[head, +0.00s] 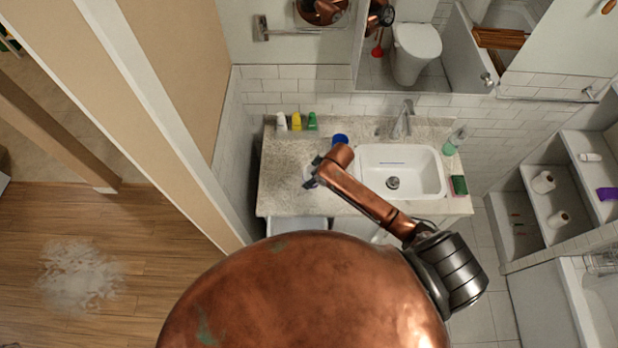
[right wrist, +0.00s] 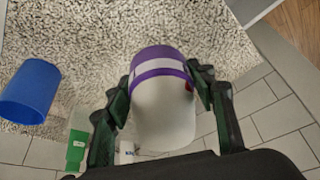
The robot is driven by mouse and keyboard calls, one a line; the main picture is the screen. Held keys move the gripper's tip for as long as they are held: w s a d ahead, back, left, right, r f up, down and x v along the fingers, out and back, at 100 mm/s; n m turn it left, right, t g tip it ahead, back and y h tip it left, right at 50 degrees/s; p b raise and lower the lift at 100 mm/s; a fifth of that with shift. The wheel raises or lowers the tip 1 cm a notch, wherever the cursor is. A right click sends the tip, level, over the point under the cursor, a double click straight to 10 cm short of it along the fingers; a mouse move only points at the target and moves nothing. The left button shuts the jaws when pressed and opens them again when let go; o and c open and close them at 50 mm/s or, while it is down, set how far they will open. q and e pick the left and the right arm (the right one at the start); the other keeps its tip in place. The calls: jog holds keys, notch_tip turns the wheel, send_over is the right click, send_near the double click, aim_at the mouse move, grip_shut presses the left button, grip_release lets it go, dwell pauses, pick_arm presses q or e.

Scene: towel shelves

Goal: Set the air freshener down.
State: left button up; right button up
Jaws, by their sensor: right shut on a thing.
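The air freshener (right wrist: 165,110), a white cylinder with a purple band, is between the fingers of my right gripper (right wrist: 165,82) in the right wrist view. The fingers are shut on its sides. In the head view my right gripper (head: 314,172) is over the speckled counter (head: 282,180), left of the sink, and mostly hides the air freshener. I cannot tell whether its base touches the counter. My left gripper is not in view.
A blue cup (head: 341,139) stands behind my gripper; it also shows in the right wrist view (right wrist: 30,90). White, yellow and green bottles (head: 297,122) line the back left. The sink (head: 425,172) is to the right. The front left counter is clear.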

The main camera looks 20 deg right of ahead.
jog(key=w+f, duration=0.1)
jog(key=f, duration=0.1)
jog(key=w+f, duration=0.2)
jog(key=shift+w+f, duration=0.15)
jog(key=shift+w, duration=0.1)
jog(key=shift+d+f, duration=0.1)
jog(key=shift+f, duration=1.4)
jog(key=shift+f, duration=0.1)
jog(key=o, duration=1.4)
jog(key=shift+f, duration=0.1)
jog(key=shift+c, duration=0.2)
jog(key=v, duration=1.2)
jog(key=shift+r, duration=0.2)
